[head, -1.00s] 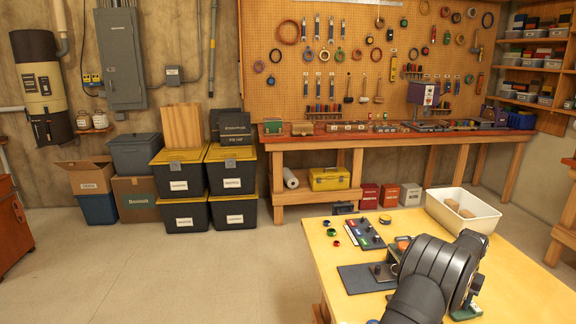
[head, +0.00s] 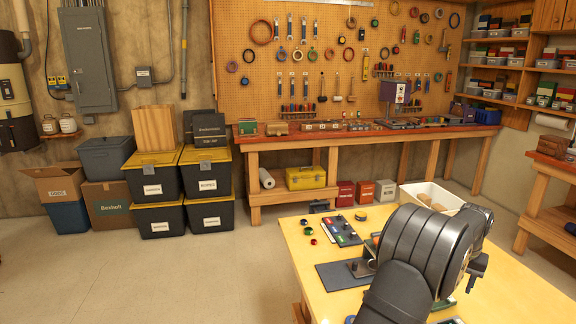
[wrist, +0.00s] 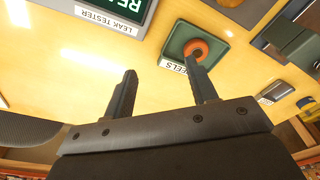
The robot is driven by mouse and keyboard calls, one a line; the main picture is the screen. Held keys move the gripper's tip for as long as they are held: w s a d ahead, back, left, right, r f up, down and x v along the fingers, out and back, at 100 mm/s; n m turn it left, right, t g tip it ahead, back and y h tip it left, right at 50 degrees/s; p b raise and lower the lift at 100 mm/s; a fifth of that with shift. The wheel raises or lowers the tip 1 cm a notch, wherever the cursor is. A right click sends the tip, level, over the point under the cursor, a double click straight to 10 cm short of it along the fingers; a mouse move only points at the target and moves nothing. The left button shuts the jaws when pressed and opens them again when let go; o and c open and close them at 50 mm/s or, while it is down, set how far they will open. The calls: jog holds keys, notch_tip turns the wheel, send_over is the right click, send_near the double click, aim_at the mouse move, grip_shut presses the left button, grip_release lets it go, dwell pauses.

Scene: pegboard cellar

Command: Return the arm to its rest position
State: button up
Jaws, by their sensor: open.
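My gripper (wrist: 161,68) shows in the wrist view with its two dark fingers apart and nothing between them. The yellow tabletop (wrist: 75,75) lies beyond the fingers. In the head view my black arm is folded over the right part of the yellow table (head: 515,295). The arm hides part of that table, and my fingertips cannot be made out clearly there.
A cream bin (head: 409,196) stands behind my arm, partly hidden. A dark mat (head: 335,279) and a dark panel with coloured parts (head: 343,232) lie left of it. A green panel labelled leak tester (wrist: 112,8) shows in the wrist view. Open floor (head: 150,285) lies left.

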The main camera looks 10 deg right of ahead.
jog(key=shift+n, duration=0.8)
jog(key=w+a+f, duration=0.1)
jog(key=w+a, duration=0.3)
jog(key=a, duration=0.1)
jog(key=w+a+f, duration=0.1)
jog(key=w+a, duration=0.3)
jog(key=a, duration=0.1)
jog(key=w+a+f, duration=0.1)
jog(key=w+a, duration=0.3)
jog(key=a, duration=0.1)
jog(key=shift+w+a+f, duration=0.15)
jog(key=shift+w+f, duration=0.05)
jog(key=shift+f, duration=0.65)
jog(key=s+d+r, duration=0.2)
jog(key=s+d, duration=0.3)
jog(key=d, duration=0.2)
jog(key=s+d+r+m, duration=0.1)
jog(key=s+d+r, duration=0.1)
jog(key=s+d, duration=0.4)
jog(key=shift+d+r, duration=0.3)
jog(key=shift+d, duration=0.3)
jog(key=shift+s, duration=0.1)
